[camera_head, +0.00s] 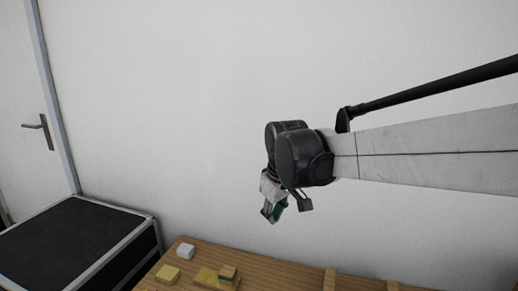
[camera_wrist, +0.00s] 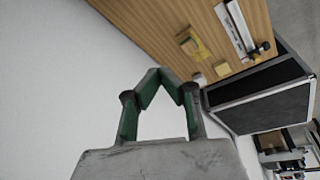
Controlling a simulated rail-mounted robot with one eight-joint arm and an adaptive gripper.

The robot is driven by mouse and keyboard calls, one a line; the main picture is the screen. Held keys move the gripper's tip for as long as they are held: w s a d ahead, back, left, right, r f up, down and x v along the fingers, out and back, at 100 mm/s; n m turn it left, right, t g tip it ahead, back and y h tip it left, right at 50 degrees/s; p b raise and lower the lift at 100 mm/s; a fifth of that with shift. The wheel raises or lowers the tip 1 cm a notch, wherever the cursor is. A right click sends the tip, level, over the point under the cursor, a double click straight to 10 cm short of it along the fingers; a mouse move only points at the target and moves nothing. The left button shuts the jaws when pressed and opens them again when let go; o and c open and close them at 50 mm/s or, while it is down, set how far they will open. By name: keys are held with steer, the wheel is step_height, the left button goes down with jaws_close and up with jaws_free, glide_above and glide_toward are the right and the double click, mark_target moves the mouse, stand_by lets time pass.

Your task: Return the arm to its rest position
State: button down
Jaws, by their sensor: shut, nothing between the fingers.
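My arm (camera_head: 430,153) reaches in from the right of the head view, nearly level, in front of the white wall. My gripper (camera_head: 271,214) hangs at its end, pointing down and slightly left, above and apart from the wooden table (camera_head: 255,265). In the wrist view the green-padded fingers (camera_wrist: 159,73) meet at their tips, with nothing held between them.
On the table are a white cube (camera_head: 185,250), a yellow block (camera_head: 168,273) and stacked pieces (camera_head: 228,271). A black case (camera_head: 75,240) with metal edges stands left, near a door (camera_head: 25,100). A long white object (camera_wrist: 234,30) lies on the table.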

steer(key=s+d+r+m+t+p, duration=0.1)
steer(key=s+d+m, duration=0.3)
steer(key=s+d, duration=0.4)
steer(key=s+d+r+m+t+p, duration=0.1)
steer(key=s+d+m+t+p, duration=0.2)
steer(key=s+d, duration=0.5)
steer(key=s, duration=0.7)
steer(key=shift+d+m+h, duration=0.15)
steer(key=shift+m+h, duration=0.25)
steer(key=shift+s, duration=0.1)
